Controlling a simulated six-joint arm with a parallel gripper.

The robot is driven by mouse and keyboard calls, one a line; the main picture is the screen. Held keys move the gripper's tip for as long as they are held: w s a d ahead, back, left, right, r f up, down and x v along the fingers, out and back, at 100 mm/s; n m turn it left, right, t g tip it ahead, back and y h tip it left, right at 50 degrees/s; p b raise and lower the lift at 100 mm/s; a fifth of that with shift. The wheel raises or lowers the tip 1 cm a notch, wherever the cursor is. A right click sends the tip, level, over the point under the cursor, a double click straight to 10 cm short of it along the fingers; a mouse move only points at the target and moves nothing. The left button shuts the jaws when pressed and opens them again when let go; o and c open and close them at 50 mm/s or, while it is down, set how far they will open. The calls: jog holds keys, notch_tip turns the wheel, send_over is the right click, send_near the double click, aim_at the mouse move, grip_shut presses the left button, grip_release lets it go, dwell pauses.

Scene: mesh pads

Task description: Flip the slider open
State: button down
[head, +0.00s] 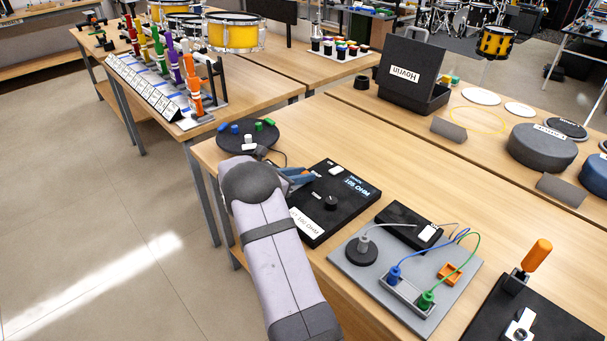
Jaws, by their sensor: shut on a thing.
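A flat black panel box (350,196) with upside-down white lettering, a white label and a round black knob (331,203) lies on the near table. My gripper (306,177) reaches over the panel's far left edge, with its bluish fingers low by the surface. It is shut on a small part there, which I take to be the slider. A small white piece (336,170) sits on the panel to the right of the fingertips.
A black round pad (262,140) with coloured knobs stands behind my arm. A grey board (375,279) with wired plugs lies right of the panel. An orange-handled lever (536,256) stands at the far right. A cable runs behind the gripper.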

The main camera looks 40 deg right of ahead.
jog(key=a, duration=1.2)
jog(key=shift+p, duration=0.35)
jog(key=shift+a, duration=0.15)
jog(key=c, duration=1.6)
grip_release()
jog(key=shift+a, duration=0.1)
jog(key=shift+o, duration=0.6)
jog(key=shift+a, duration=0.1)
jog(key=b+v, duration=0.1)
jog(key=v, duration=0.6)
